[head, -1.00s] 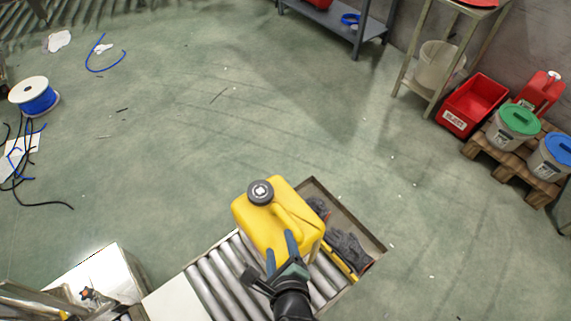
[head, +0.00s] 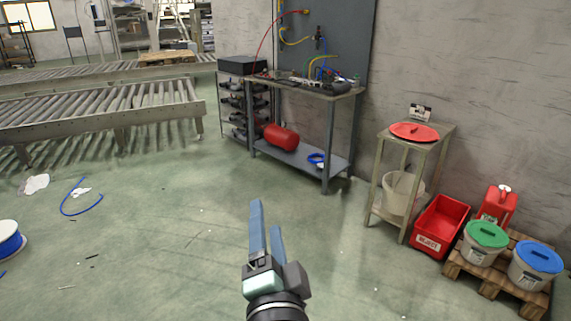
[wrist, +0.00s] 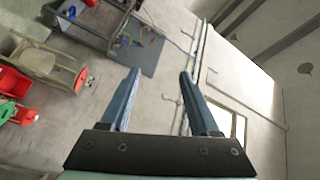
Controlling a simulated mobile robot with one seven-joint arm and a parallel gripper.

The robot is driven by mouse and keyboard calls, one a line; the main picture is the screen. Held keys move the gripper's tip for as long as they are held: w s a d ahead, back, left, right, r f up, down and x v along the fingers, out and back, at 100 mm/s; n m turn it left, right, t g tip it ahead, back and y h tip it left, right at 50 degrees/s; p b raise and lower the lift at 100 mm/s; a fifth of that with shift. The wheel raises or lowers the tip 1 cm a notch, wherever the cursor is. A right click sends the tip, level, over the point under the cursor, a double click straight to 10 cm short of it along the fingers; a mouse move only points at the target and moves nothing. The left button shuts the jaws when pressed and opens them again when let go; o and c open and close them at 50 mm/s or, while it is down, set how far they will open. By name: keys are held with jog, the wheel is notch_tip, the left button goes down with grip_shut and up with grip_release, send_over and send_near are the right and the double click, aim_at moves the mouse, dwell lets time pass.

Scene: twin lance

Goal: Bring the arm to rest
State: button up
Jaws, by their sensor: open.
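My gripper (head: 266,222) is in the lower middle of the head view, its two blue fingers pointing up and apart with nothing between them. It also shows in the wrist view (wrist: 158,72), where the fingers are spread and empty, with the wall and a workbench beyond. The gripper appears in front of open floor and touches nothing that I can see. The yellow jerrycan is not in view now.
A workbench (head: 300,88) with hoses stands by the wall. A small stand (head: 409,140), a red bin (head: 440,228) and lidded buckets on a pallet (head: 487,278) are at the right. Roller conveyors (head: 100,110) are at the back left. The middle floor is clear.

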jog(key=s+d+r+n+t+p, duration=0.1)
jog(key=s+r+n+t, duration=0.2)
jog(key=r, duration=0.9)
jog(key=s+r+n+t+h+p, duration=0.1)
jog(key=s+r+n+t, duration=0.2)
jog(key=r, duration=0.9)
jog(key=s+d+r+n+t+h+p, duration=0.1)
jog(key=s+r+n, duration=0.4)
jog(key=r, duration=0.7)
jog(key=shift+s+d+t, duration=0.35)
jog(key=shift+s+t, duration=0.5)
jog(key=shift+t, duration=0.05)
